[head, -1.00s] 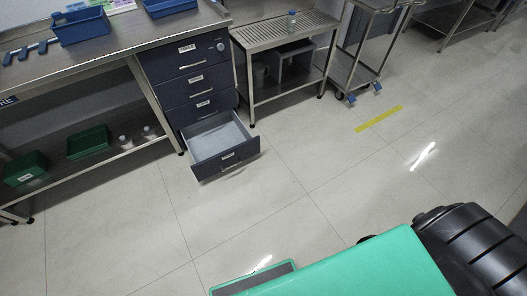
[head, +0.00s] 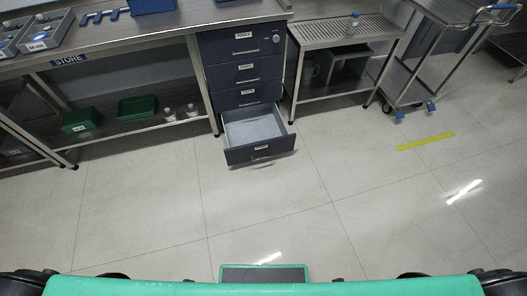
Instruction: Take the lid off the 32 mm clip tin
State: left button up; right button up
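I cannot make out the 32 mm clip tin or its lid for certain. Two grey trays with small round items stand on the steel bench at the upper left; the nearer is the labelled tray (head: 45,36), and its contents are too small to identify. Neither of my grippers is in view. Only dark parts at the bottom corners show beside the green surface along the bottom edge.
The steel bench (head: 185,24) carries blue tools (head: 103,15) and a blue bin (head: 152,4). Below are green bins (head: 138,107). The bottom drawer (head: 260,150) of the dark cabinet stands open. A slatted table (head: 335,28) and a trolley (head: 445,12) stand right. The floor ahead is clear.

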aim_at(192, 108)
jog(key=i+j+z, duration=0.15)
jog(key=j+z, duration=0.15)
jog(key=z, duration=0.2)
jog(key=i+j+z, duration=0.1)
jog(key=j+z, duration=0.2)
jog(key=z, duration=0.15)
jog(key=j+z, duration=0.35)
jog(key=z, duration=0.15)
